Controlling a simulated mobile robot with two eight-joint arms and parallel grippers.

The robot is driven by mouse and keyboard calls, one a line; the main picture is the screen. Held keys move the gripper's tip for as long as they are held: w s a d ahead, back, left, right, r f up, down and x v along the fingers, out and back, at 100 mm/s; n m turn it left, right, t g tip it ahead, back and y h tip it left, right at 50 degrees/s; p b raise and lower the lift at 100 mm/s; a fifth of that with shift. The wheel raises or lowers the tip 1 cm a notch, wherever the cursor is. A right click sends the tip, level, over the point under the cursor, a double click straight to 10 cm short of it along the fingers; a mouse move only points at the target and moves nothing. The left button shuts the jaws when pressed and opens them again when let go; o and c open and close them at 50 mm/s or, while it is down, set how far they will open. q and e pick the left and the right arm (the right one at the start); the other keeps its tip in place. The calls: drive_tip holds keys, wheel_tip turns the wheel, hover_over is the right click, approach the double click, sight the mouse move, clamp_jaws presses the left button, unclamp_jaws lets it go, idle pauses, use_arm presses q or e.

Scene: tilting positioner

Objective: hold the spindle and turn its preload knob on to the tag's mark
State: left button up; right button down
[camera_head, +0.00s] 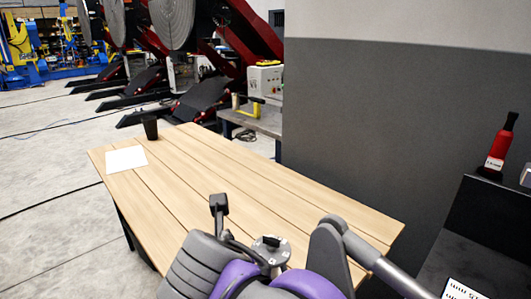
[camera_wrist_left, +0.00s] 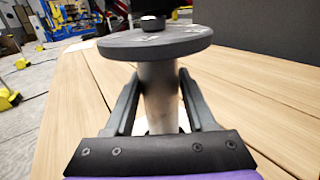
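The spindle is a pale grey upright shaft (camera_wrist_left: 160,95) under a wide grey disc (camera_wrist_left: 155,42), with a small dark knob (camera_wrist_left: 152,24) on top. Faint pale marks lie on the disc, too small to read. In the head view the disc (camera_head: 264,252) shows low in the middle, close to my purple and grey arm parts. In the left wrist view the fingers of my left gripper (camera_wrist_left: 160,88) stand on both sides of the shaft, below the disc, and appear to press on it. I cannot make out my right gripper in either view.
A slatted wooden table (camera_head: 330,208) holds a white sheet (camera_head: 126,159) and a black cup (camera_head: 150,128) at its far left. A red and black bottle (camera_head: 498,145) stands on a dark surface at right. A printed card (camera_head: 462,290) shows bottom right. The table's middle is clear.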

use_arm(q)
drive_tip(key=o, duration=0.4)
drive_tip(key=shift+f, duration=0.1)
